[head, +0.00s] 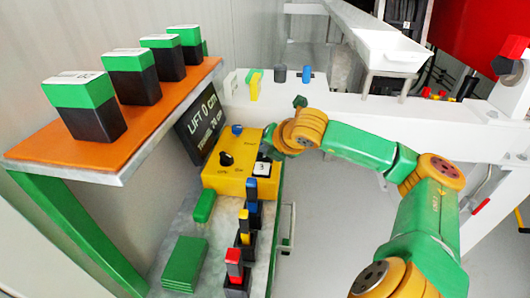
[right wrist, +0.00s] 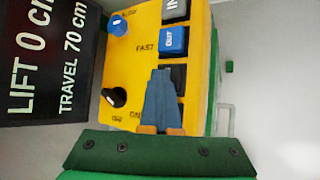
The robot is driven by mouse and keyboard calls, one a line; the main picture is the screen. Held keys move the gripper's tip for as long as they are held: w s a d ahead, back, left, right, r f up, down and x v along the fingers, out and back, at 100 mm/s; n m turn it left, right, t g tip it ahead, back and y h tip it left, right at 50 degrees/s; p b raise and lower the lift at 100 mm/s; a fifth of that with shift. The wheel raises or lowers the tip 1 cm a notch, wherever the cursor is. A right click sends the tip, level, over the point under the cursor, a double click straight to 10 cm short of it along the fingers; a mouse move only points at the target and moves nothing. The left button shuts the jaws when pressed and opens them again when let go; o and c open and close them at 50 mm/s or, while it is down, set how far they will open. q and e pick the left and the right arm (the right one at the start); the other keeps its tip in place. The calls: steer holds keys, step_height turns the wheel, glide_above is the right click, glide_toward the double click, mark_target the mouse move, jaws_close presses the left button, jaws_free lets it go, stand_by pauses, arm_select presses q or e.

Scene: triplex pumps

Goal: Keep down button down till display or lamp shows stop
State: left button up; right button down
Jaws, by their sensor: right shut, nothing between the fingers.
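The yellow control box (head: 230,180) stands on the grey bench; it also fills the middle of the right wrist view (right wrist: 140,60). A black display (right wrist: 45,60) reads LIFT 0 cm and TRAVEL 70 cm; it leans behind the box in the head view (head: 199,127). On the box are a blue button marked OUT (right wrist: 173,41), a grey button above it (right wrist: 174,9) and a dark button (right wrist: 180,76) partly behind my fingers. No DOWN label is readable. My right gripper (right wrist: 160,72) is shut and empty, its tips over the box face beside the dark button; contact cannot be told. My left gripper is out of view.
A black knob (right wrist: 114,97) and a blue knob (right wrist: 118,25) sit on the box. Coloured blocks in holders (head: 243,240) and green plates (head: 185,263) lie in front of it. An orange shelf (head: 30,145) with green-black blocks overhangs at left.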

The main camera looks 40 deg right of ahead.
steer(key=shift+r+p, duration=0.55)
steer(key=shift+r, duration=0.3)
steer(key=shift+r, duration=0.1)
step_height(320, 180, up, 5)
steer(key=p, duration=0.4)
steer(key=shift+d, duration=0.1)
